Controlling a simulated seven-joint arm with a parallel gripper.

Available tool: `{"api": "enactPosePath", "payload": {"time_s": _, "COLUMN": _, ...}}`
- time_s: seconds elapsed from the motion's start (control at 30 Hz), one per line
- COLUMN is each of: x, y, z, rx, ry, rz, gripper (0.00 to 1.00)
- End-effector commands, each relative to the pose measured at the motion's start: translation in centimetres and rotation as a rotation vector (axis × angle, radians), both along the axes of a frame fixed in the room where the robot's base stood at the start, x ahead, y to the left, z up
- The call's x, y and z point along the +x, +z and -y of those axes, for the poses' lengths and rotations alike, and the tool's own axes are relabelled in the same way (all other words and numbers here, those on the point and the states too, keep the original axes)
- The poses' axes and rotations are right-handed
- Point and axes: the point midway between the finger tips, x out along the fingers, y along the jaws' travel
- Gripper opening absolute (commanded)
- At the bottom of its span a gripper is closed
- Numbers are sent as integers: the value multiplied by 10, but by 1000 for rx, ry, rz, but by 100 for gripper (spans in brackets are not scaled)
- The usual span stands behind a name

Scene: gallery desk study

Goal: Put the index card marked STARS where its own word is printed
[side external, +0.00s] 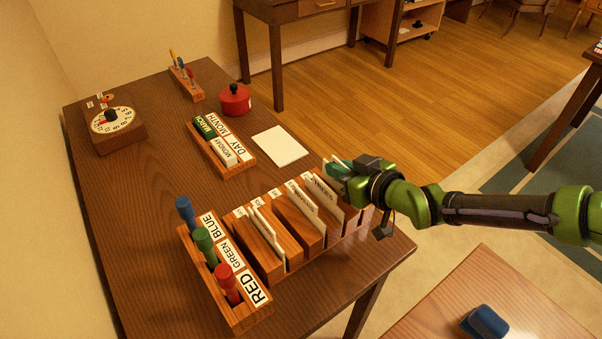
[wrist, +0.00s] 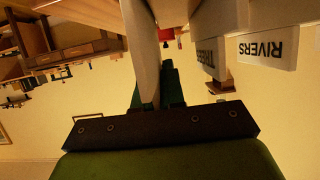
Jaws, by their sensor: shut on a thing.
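My gripper (side external: 341,168) is at the right end of the wooden card rack (side external: 262,252), above it. It is shut on a pale card, which shows nearly edge-on between the dark green fingers in the wrist view (wrist: 143,50). The word on the held card cannot be read. Several white cards stand upright in the rack's slots, one of them at the left (side external: 268,226). Small printed labels run along the rack's back edge, too small to read in the side view. The wrist view shows a white piece reading RIVERS (wrist: 266,50) upside down, beside another partly hidden word.
A wooden holder with BLUE, GREEN and RED labels (side external: 232,258) and coloured pegs stands left of the rack. Behind are a DAY and MONTH block holder (side external: 232,168), a blank white sheet (side external: 280,146), a red pot (side external: 235,100) and a dial box (side external: 113,130).

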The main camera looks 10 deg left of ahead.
Motion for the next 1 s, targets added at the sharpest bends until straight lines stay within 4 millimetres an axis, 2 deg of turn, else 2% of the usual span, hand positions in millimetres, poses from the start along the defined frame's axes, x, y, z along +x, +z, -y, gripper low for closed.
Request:
{"api": "enactPosePath", "payload": {"time_s": 0.03, "x": 0, "y": 11, "z": 0, "rx": 3, "ry": 0, "rz": 4, "gripper": 0}}
{"api": "enactPosePath", "payload": {"time_s": 0.07, "x": -1, "y": 14, "z": 1, "rx": 1, "ry": 0, "rz": 3, "gripper": 0}}
{"api": "enactPosePath", "payload": {"time_s": 1.0, "x": -97, "y": 23, "z": 98, "rx": -1, "ry": 1, "rz": 1, "gripper": 0}}
